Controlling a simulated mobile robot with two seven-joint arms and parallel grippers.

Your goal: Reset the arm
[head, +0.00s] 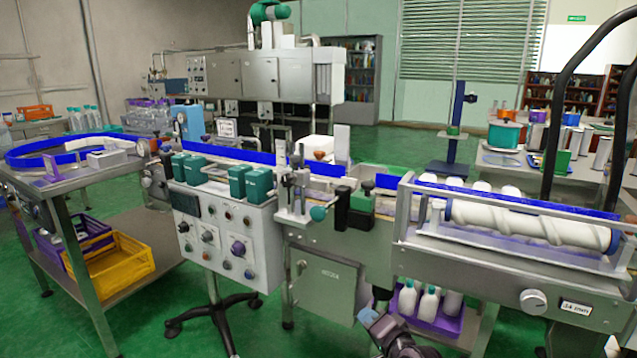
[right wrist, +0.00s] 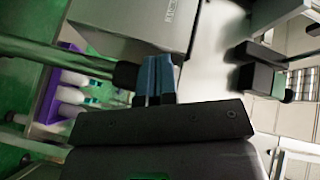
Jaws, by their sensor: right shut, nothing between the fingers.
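The sleeve applicator (head: 345,240) stands in the middle of the head view, with a lever with a green ball knob (head: 318,213) and black blocks (head: 357,207) on its front. The black blocks also show at the right of the right wrist view (right wrist: 262,72). My right gripper (head: 372,312) is low in front of the machine, below the blocks. In the right wrist view its blue fingers (right wrist: 155,72) are together and empty. A black-ended rod (right wrist: 126,74) lies beside the fingers; I cannot tell whether they touch. My left gripper is not in view.
A purple crate (head: 438,325) with white bottles sits under the machine and also shows in the right wrist view (right wrist: 45,105). A grey cabinet (head: 325,288) hangs below the machine. A control box (head: 215,240) with green blocks stands left. A white screw roller (head: 530,225) is right.

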